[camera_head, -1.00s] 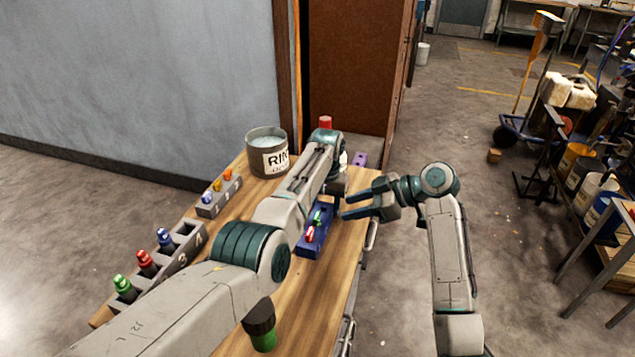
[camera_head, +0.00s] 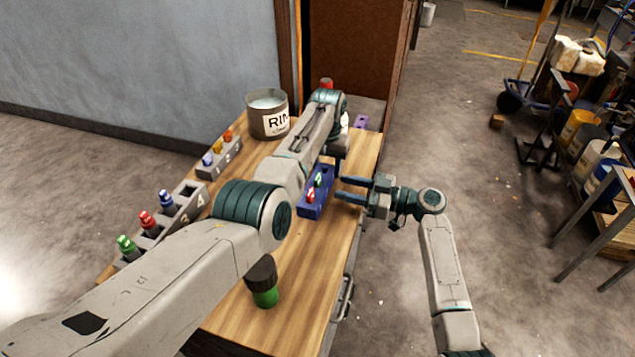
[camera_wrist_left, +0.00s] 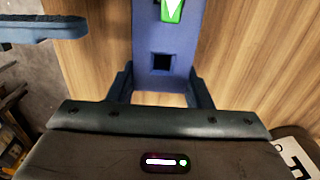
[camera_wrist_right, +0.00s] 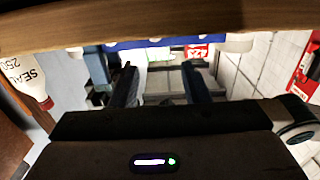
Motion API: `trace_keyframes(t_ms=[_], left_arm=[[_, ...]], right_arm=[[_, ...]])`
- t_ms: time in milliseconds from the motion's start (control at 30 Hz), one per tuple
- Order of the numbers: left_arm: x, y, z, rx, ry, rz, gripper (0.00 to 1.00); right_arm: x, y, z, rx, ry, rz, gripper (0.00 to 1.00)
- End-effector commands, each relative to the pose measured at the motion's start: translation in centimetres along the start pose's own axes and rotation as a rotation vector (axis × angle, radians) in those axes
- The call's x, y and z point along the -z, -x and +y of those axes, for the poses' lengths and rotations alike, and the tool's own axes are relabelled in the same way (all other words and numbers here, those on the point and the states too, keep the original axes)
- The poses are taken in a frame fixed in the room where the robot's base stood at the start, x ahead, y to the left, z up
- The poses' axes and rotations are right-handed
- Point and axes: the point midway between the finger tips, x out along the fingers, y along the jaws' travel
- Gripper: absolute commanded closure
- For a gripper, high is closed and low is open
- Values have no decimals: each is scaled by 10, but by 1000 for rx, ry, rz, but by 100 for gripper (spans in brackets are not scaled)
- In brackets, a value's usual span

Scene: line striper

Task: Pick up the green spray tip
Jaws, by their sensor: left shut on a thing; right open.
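The green spray tip (camera_head: 318,180) stands in a blue holder (camera_head: 316,211) on the wooden bench, beside a red tip (camera_head: 310,196). Its green body with a white mark also shows at the top of the left wrist view (camera_wrist_left: 172,11). My left gripper (camera_wrist_left: 163,84) is shut on the far end of the blue holder, its fingers on either side near an empty square hole. In the head view my left arm hides that gripper. My right gripper (camera_head: 352,188) is open and empty, to the right of the holder, fingers pointing at it.
Grey racks (camera_head: 185,216) on the bench's left hold colored tips, including another green one (camera_head: 126,243). A rinse bucket (camera_head: 268,127) stands at the back. A dark-capped green jar (camera_head: 263,284) stands in front. Bare bench lies right of the jar.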

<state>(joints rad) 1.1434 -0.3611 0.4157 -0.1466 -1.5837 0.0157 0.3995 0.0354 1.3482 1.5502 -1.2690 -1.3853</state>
Motion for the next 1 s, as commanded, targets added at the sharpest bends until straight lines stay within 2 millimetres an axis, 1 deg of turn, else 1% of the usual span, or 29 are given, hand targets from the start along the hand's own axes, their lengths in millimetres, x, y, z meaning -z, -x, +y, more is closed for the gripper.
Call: trace_keyframes(t_ms=[167,267,500,600,733,767,900,933,1000], left_arm=[[0,0,0,0,0,0,86],[0,0,0,0,0,0,86],[0,0,0,0,0,0,86],[0,0,0,0,0,0,86],[0,0,0,0,0,0,86],[0,0,0,0,0,0,86],[0,0,0,0,0,0,86],[0,0,0,0,0,0,86],[0,0,0,0,0,0,86]], right_arm=[[1,-10,0,0,1,-1,58],[1,-20,2,1,0,1,58],[1,-54,3,1,0,1,58],[0,-58,3,0,0,-1,58],[0,-58,3,0,1,-1,58],[0,-58,3,0,1,-1,60],[0,-58,3,0,1,-1,88],[0,-58,3,0,1,-1,91],[0,-58,3,0,1,-1,92]])
